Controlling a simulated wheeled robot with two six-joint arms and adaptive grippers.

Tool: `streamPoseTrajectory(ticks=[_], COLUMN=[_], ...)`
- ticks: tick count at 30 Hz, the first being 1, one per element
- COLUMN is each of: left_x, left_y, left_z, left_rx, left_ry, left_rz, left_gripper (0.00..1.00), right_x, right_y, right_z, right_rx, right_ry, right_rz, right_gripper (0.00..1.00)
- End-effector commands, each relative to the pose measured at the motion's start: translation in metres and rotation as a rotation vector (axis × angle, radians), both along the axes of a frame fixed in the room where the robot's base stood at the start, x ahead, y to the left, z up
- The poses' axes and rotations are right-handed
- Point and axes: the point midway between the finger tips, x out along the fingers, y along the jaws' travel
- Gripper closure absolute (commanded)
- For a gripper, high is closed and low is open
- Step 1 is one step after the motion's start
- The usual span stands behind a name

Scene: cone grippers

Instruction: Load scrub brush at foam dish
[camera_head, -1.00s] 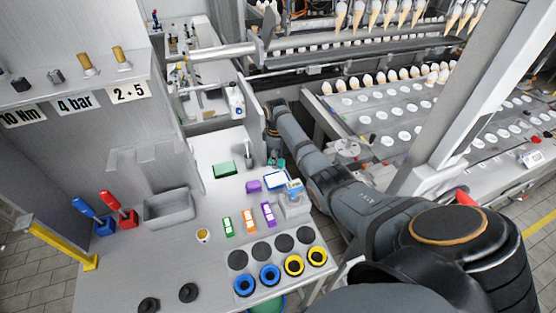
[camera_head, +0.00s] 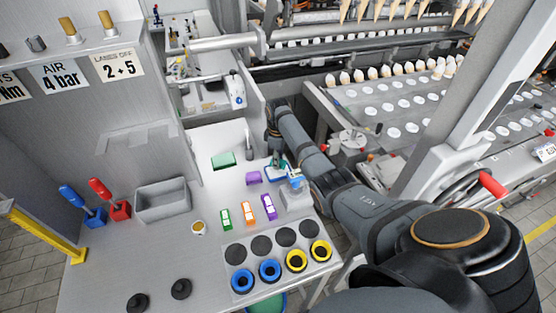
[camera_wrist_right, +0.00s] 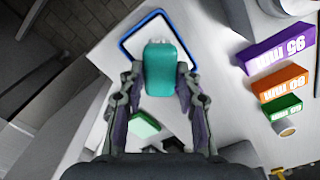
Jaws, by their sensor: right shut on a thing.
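The scrub brush, a teal rounded block (camera_wrist_right: 160,68), is held between the fingers of my right gripper (camera_wrist_right: 159,88) in the wrist view. The gripper is shut on it. The foam dish (camera_wrist_right: 128,46), a white tray with a blue rim, lies beneath the brush's far end, and the brush hides part of it. I cannot tell whether the brush touches the dish. In the head view my right gripper (camera_head: 276,162) is at the right edge of the bench and covers much of the dish. My left gripper is not in view.
A grey stand (camera_head: 295,199) is just in front of the dish. Green, orange and purple labelled boxes (camera_head: 248,213) stand nearer. A grey bin (camera_head: 162,200) is at the left.

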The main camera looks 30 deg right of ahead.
Motion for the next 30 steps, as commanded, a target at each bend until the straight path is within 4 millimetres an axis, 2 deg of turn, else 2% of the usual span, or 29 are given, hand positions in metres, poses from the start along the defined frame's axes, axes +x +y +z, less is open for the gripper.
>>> streamPoseTrajectory(ticks=[30], left_x=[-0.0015], left_y=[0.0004], left_z=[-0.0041], left_rx=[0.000], left_ry=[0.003], left_rz=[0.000], left_gripper=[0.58], right_x=[0.0001], right_y=[0.0001], right_z=[-0.0071], right_rx=[0.000], right_ry=[0.000], right_rz=[0.000], right_gripper=[0.92])
